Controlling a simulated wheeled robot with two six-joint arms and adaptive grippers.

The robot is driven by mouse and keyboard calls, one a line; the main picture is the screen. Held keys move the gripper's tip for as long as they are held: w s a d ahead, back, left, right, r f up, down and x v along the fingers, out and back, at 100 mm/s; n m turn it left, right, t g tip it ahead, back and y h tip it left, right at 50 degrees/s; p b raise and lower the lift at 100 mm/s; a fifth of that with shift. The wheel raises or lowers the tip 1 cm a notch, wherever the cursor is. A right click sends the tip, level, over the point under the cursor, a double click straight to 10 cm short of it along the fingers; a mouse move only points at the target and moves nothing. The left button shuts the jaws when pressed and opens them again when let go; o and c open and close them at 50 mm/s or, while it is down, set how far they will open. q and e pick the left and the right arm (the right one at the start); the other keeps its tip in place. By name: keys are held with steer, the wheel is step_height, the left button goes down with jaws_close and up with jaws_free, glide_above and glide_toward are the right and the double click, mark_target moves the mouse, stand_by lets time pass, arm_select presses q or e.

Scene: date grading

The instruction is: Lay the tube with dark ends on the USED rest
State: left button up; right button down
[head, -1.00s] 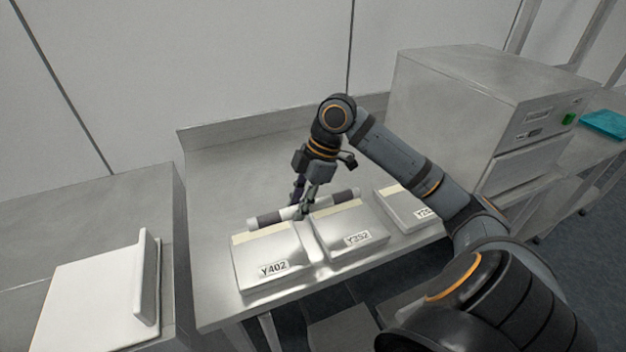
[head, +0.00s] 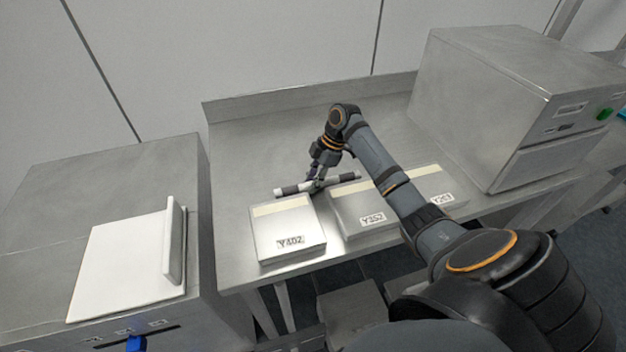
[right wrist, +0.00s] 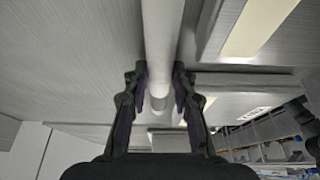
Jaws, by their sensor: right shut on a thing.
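A slim white tube with dark bands near its ends (head: 292,189) lies crosswise just behind the front row of metal blocks. My right gripper (head: 317,186) is shut on it near its middle. In the right wrist view the pale tube (right wrist: 160,45) runs between the two fingers of the right gripper (right wrist: 160,88). I cannot tell whether the tube touches the surface below it. My left gripper is not in view. No rest marked USED can be read in these frames.
Metal blocks labelled Y402 (head: 287,226) and Y352 (head: 358,222) stand along the front of the steel table (head: 255,150), with another block (head: 432,182) to the right. A large metal cabinet (head: 480,100) stands at right. A white board with an upright plate (head: 125,255) is at left.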

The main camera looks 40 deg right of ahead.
steer(key=shift+f, duration=0.25)
steer(key=c, duration=1.1)
jaws_free()
